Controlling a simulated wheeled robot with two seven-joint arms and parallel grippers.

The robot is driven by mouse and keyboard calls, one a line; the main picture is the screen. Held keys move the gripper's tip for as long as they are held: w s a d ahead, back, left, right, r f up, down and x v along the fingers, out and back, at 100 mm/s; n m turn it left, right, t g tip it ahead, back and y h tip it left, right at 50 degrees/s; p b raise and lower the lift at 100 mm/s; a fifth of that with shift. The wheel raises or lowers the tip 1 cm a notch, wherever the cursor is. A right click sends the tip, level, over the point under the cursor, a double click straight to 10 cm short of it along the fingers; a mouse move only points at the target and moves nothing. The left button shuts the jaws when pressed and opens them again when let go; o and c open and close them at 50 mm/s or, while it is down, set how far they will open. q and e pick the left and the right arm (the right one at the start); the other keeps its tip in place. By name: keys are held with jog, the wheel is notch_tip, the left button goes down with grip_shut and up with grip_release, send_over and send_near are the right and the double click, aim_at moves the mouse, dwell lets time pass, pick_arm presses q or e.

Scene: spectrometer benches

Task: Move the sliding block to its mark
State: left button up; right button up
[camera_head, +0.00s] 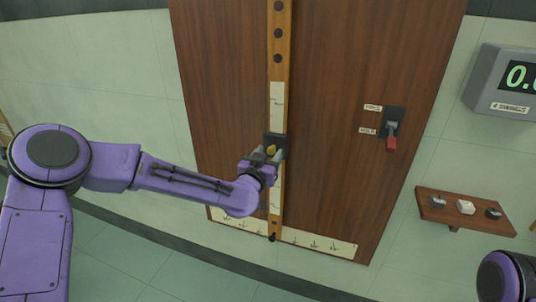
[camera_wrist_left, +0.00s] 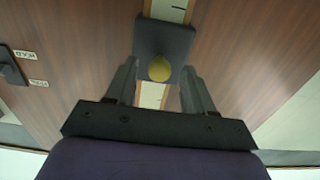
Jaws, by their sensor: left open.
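The sliding block (camera_head: 275,141) is a dark block with a round brass knob (camera_head: 271,149). It sits on a vertical wooden rail (camera_head: 279,70) on a brown panel. A pale strip (camera_head: 277,92) with small markings runs along the rail above and below the block; I cannot tell which marking is its mark. My left gripper (camera_head: 264,158) is open at the block. In the left wrist view the block (camera_wrist_left: 164,30) lies ahead, and the knob (camera_wrist_left: 159,68) shows between the two open fingers, with gaps on both sides. My right gripper is out of view.
A grey display box (camera_head: 508,82) and a small wooden shelf (camera_head: 450,212) with several small items are on the wall. A pale scale strip (camera_head: 318,244) crosses the panel's bottom.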

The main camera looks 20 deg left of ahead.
pick_arm(q)
grip_shut()
notch_tip(320, 180, up, 10)
jog(key=p, duration=0.7)
grip_release()
jog(key=s+b, duration=0.2)
jog(key=s, duration=0.8)
jog(key=shift+s+a, duration=0.2)
jog(key=shift+s, duration=0.1)
